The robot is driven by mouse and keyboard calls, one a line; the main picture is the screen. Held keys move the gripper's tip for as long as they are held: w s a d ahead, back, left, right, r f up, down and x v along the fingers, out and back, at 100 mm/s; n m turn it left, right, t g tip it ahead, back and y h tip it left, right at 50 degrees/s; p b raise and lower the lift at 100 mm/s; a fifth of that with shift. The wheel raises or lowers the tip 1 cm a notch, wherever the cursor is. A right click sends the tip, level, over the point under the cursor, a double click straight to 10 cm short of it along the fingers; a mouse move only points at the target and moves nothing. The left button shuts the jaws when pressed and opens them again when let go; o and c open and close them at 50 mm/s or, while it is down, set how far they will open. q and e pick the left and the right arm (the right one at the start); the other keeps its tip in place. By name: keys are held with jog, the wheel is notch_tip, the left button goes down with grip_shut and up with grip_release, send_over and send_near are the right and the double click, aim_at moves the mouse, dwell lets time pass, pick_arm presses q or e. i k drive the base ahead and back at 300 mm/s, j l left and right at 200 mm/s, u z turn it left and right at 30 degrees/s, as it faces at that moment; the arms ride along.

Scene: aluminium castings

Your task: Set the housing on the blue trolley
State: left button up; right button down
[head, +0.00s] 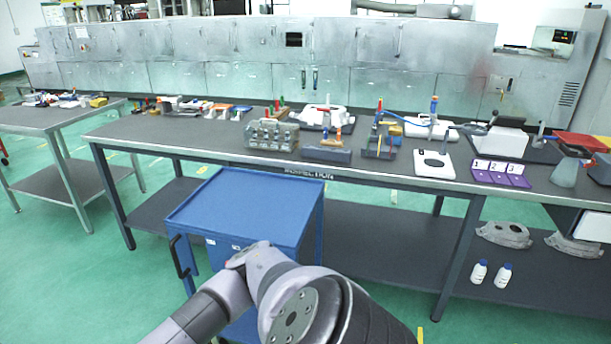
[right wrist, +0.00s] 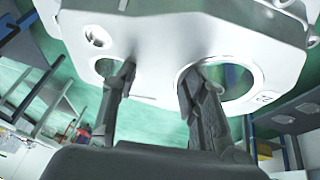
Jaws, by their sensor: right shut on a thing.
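The blue trolley (head: 245,208) stands in front of the inspection bench in the head view, and the visible part of its top is bare. One of my arms crosses its near side and hides part of it. In the right wrist view, a pale metal housing (right wrist: 165,40) with two large round holes fills the upper middle. My right gripper (right wrist: 158,82) is shut on it, with one finger at each hole and the wall between them. The housing and right gripper do not show in the head view. My left gripper is in neither view.
The dark inspection bench (head: 215,141) behind the trolley carries fixtures, tools and a numbered purple tray (head: 499,177). Its lower shelf holds grey castings (head: 504,235) and two white bottles (head: 479,272). Another table (head: 45,119) stands at left. Green floor is clear left of the trolley.

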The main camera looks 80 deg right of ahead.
aim_at(243, 200)
jog(key=i+z, duration=0.1)
jog(key=z, duration=1.2)
jog(key=i+z, duration=0.1)
jog(key=i, duration=0.3)
jog(key=i+j, duration=0.15)
jog(key=i, duration=0.25)
jog(key=z, duration=0.05)
